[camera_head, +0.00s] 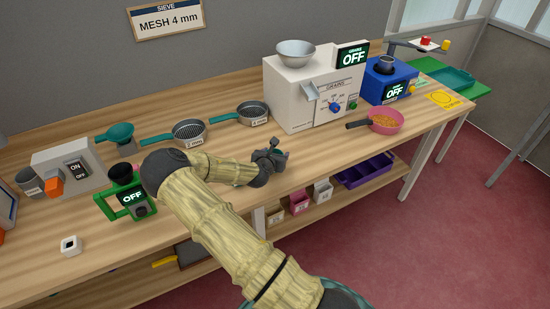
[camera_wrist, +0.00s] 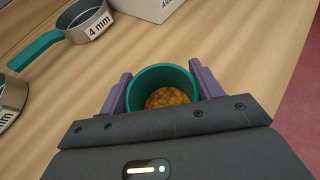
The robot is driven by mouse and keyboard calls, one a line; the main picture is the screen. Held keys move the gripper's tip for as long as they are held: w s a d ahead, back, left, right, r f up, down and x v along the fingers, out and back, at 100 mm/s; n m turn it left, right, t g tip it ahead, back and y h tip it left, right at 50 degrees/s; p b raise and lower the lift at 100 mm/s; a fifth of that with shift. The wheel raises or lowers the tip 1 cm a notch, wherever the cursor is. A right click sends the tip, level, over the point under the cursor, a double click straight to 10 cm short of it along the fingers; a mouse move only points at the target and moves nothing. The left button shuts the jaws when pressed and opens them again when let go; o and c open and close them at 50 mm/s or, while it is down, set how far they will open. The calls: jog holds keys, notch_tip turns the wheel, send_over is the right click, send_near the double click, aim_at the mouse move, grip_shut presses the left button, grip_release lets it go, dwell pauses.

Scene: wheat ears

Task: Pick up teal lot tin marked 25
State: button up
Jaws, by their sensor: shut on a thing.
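A teal tin (camera_wrist: 137,85) with golden grains (camera_wrist: 168,98) inside stands between the purple fingers of my gripper (camera_wrist: 162,84) in the wrist view. The fingers are shut on its two sides. Its open mouth faces up toward the wrist camera, and no number 25 can be seen from this angle. In the head view my gripper (camera_head: 275,156) is over the middle of the wooden bench, in front of the pans. The tin is hidden or too small to make out there. Whether its base touches the bench I cannot tell.
Sieve pans (camera_head: 253,113) (camera_head: 188,132) lie behind my gripper. The white grain machine (camera_head: 295,95), a pink pan of grain (camera_head: 385,122) and a blue machine (camera_head: 387,82) stand to the right. A green-framed device (camera_head: 125,198) is left. The bench front right of my gripper is clear.

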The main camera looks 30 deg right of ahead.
notch_tip(320, 180, up, 10)
jog(key=b, duration=0.1)
jog(key=shift+f+b, duration=0.2)
jog(key=shift+b, duration=0.1)
dwell(0.5)
